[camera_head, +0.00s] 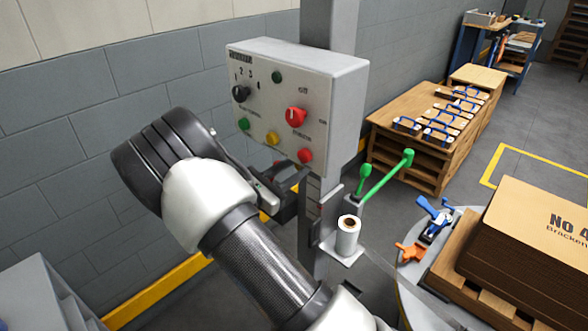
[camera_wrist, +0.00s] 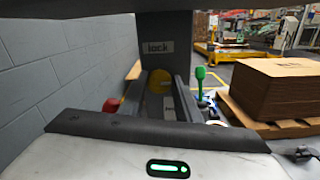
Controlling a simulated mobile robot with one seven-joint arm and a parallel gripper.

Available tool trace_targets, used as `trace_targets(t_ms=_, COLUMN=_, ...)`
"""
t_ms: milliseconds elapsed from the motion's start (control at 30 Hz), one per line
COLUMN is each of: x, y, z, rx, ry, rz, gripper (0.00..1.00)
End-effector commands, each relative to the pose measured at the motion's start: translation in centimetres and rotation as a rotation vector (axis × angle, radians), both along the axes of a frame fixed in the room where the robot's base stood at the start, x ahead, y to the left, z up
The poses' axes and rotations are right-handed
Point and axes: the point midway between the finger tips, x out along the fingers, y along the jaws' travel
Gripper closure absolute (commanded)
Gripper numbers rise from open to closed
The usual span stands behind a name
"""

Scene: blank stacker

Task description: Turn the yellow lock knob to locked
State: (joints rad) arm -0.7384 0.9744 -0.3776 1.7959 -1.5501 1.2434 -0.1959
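The yellow lock knob (camera_wrist: 158,81) shows in the wrist view on a dark grey column, under a white label reading "lock" (camera_wrist: 159,47). It lies between my gripper's two dark fingers, which are apart; I cannot tell whether either touches it. My gripper (camera_head: 296,186) is in front of the column, just below the control box, in the head view.
The control box (camera_head: 285,105), with coloured buttons and a red switch, is close above my gripper. A white roll (camera_head: 347,240) stands on a small shelf below right. A green-handled lever (camera_head: 386,177) and stacked cardboard (camera_head: 525,245) are to the right. A block wall is on the left.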

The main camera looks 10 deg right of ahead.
Motion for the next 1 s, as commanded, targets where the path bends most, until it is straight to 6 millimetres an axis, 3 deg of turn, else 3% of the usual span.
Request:
trace_targets(t_ms=467, x=0.01, y=0.04, z=0.30, rx=-0.050, ry=0.069, rz=0.001, gripper=0.92)
trace_targets(t_ms=1000, x=0.14, y=0.13, z=0.37, rx=-0.322, ry=0.443, rz=0.001, gripper=0.92)
